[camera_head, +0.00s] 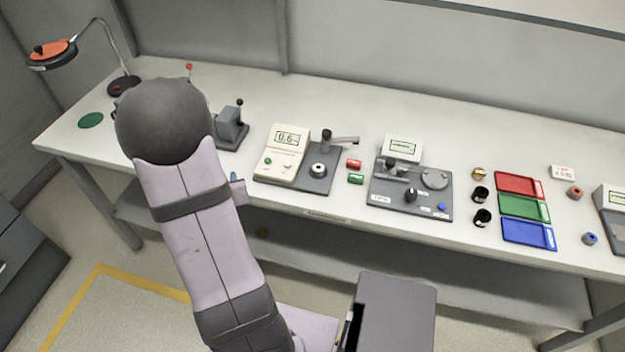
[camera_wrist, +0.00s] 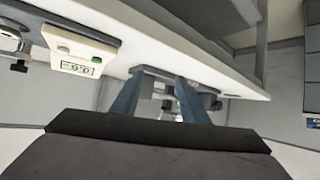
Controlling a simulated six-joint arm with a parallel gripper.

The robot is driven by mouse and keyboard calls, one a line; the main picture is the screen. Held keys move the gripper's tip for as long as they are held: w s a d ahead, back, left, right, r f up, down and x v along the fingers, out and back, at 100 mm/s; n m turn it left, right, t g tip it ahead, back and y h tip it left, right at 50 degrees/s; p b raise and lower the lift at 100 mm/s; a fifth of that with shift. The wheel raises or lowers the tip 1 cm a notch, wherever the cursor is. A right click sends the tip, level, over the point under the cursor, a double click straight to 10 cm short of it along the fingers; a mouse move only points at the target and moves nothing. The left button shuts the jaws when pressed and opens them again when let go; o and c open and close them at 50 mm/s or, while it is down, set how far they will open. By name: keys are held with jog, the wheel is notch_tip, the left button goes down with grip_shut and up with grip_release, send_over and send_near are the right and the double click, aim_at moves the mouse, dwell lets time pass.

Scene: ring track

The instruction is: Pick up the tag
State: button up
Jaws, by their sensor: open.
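A small white card with red and dark markings (camera_head: 563,172) lies flat at the right of the bench in the head view. It looks like the tag, though its print is too small to read. My gripper (camera_wrist: 158,80) is open in the wrist view, its two blue fingers apart with nothing held between them. A grey fixture (camera_wrist: 172,100) shows beyond and between the fingers; I cannot tell that they touch it. My arm hides most of the gripper in the head view, where it is at the left part of the bench, far from the card. The card is not seen in the wrist view.
The long bench (camera_head: 330,105) carries a beige meter (camera_head: 283,150), a grey lever fixture (camera_head: 230,128) and a grey plate device (camera_head: 410,190). Red (camera_head: 518,184), green (camera_head: 524,207) and blue (camera_head: 528,232) trays stand left of the card. A red-brown ring (camera_head: 575,192) lies close to it.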

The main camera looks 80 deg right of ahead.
jog(key=s+d+m+g+h, duration=0.1)
jog(key=s+d, duration=0.1)
jog(key=s, duration=0.3)
jog(key=s+d+f+m+g+h, duration=0.1)
jog(key=s+d+m, duration=0.1)
jog(key=s, duration=0.3)
jog(key=s+d+f+m+g+h+b, duration=0.1)
jog(key=s+d+g+h, duration=0.1)
jog(key=s+d, duration=0.2)
jog(key=shift+s+f+m, duration=0.1)
jog(key=shift+s+m, duration=0.2)
jog(key=shift+s, duration=0.5)
jog(key=s+g, duration=0.1)
jog(key=s, duration=0.1)
jog(key=s+m, duration=0.1)
jog(key=s, duration=0.2)
jog(key=s+m+g+h, duration=0.1)
jog(key=s, duration=0.1)
jog(key=shift+s+d+f+g, duration=0.25)
jog(key=shift+s+f+g, duration=0.05)
jog(key=shift+s, duration=0.05)
jog(key=m+g, duration=0.2)
send_near(355, 177)
jog(key=shift+d+f+h, duration=0.3)
jog(key=shift+d+f, duration=0.05)
jog(key=shift+d, duration=0.15)
jog(key=shift+p+x, duration=1)
jog(key=shift+x, duration=2.65)
jog(key=shift+s, duration=0.15)
jog(key=shift+c, duration=0.6)
